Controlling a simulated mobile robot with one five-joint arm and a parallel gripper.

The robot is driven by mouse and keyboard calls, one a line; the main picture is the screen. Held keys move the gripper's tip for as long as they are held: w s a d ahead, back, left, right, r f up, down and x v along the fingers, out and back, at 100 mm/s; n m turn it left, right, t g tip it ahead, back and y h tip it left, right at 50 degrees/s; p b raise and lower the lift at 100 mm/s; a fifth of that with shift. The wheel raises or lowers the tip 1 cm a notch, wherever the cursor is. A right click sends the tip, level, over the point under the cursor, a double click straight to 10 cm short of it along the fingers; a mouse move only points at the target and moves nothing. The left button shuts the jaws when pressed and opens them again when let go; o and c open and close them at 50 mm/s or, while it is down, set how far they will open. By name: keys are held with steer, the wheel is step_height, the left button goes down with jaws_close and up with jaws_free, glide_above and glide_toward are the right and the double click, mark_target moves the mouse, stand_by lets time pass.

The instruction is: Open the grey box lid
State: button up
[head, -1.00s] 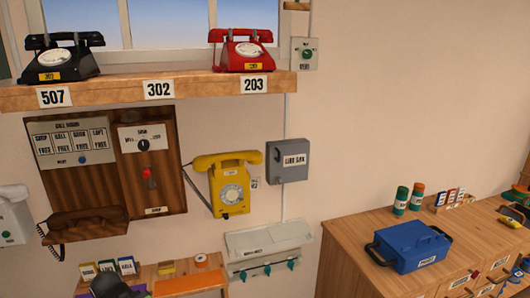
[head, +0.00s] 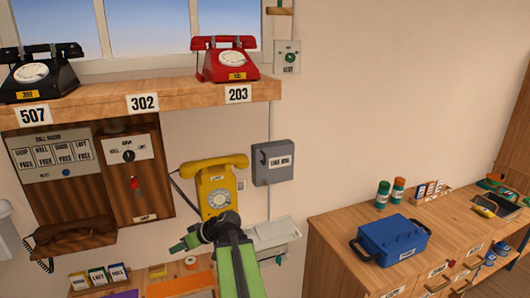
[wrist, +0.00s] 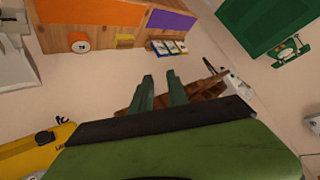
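The grey box (head: 272,162) hangs on the wall right of the yellow phone and carries a white label. Its lid looks shut. My gripper (head: 180,245) is in front of the wall, below the yellow phone, left of and lower than the grey box, and apart from it. Its fingers point left in the head view. In the wrist view my gripper (wrist: 160,76) shows two dark green fingers with a gap between them and nothing held. I cannot make out the grey box in the wrist view.
The yellow phone (head: 213,187) hangs just left of the box. A pale wall unit (head: 275,234) sits below it, partly behind my arm. A wooden shelf (head: 130,108) with phones is above. A blue box (head: 392,241) stands on the right cabinet. Wall right of the grey box is bare.

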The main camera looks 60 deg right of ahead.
steer(key=s+d+r+m+t+h+p, duration=0.1)
steer(key=s+d+r+t, duration=0.1)
steer(key=s+d+r, duration=0.3)
steer(key=s+d+r+t+h, duration=0.1)
steer(key=d+r+h, duration=0.1)
steer(key=d, duration=0.5)
steer(key=s+d+r+m+t+h+p, duration=0.1)
steer(key=s+d+r+t, duration=0.1)
steer(key=s+d+r, duration=0.3)
steer(key=m+t+h+p, duration=0.2)
steer(key=h, duration=0.5)
glide_toward(264, 162)
steer(key=x, duration=1)
steer(key=shift+w+d+r, duration=0.15)
steer(key=shift+d+r, duration=0.15)
steer(key=shift+r, duration=0.05)
jaws_close()
